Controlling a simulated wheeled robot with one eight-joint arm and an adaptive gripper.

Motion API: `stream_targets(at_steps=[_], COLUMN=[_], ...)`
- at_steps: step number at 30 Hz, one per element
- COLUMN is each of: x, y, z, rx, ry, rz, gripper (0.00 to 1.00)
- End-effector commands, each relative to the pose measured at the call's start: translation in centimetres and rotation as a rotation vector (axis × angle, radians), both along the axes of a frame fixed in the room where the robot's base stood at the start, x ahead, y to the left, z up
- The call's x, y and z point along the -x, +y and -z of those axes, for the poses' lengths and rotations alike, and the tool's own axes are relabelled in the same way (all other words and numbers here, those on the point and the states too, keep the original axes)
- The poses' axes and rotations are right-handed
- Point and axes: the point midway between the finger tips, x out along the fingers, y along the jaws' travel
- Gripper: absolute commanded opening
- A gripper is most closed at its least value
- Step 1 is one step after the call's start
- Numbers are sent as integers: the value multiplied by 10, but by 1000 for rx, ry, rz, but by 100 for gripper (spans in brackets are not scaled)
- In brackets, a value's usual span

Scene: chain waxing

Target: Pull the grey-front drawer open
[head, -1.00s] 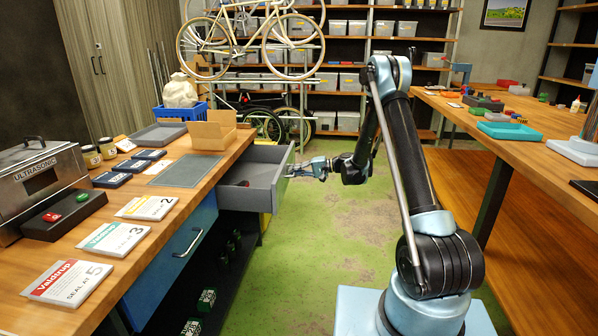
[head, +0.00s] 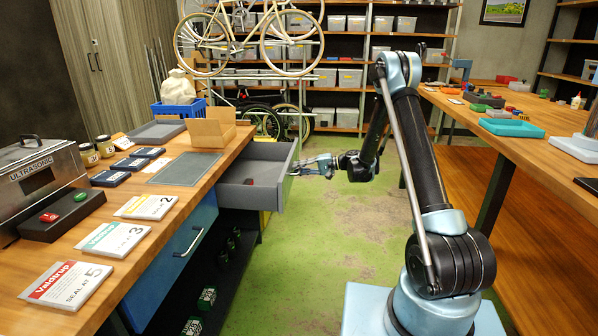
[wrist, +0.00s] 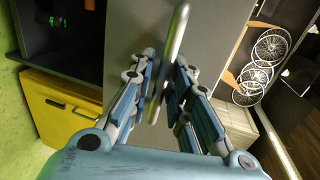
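The grey-front drawer (head: 262,172) stands pulled out from under the left bench, its inside showing. A small dark and red item (head: 249,182) lies in it. My gripper (head: 303,168) is at the outer side of the drawer front. In the wrist view, the grey drawer front (wrist: 220,22) fills the middle and its metal bar handle (wrist: 177,35) runs between my two fingers (wrist: 166,62). The fingers stand apart with gaps around the handle. The gripper looks open, not clamped on it.
A blue drawer (head: 180,255) with a handle is below the nearer bench. A cardboard box (head: 212,130) and a grey mat (head: 185,168) lie on the bench top. Green floor (head: 330,235) is clear between the benches. A second bench (head: 520,150) stands right.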

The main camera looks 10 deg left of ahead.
Motion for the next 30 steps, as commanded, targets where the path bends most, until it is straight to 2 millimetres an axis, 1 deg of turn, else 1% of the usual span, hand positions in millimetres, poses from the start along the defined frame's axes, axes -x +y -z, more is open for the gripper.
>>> stream_targets(at_steps=[5, 8, 11, 18, 21, 27, 30], x=[0, -1, -3, -8, -9, -11, -11], y=[-4, -14, -29, -75, -91, -112, -116], z=[-1, -3, -6, -15, -18, -22, -23], rx=[0, 0, 0, 0, 0, 0, 0], ry=[0, 0, -1, 1, 1, 1, 1], rz=[0, 1, 3, 3, 3, 2, 0], gripper=[18, 18, 18, 18, 18, 18, 18])
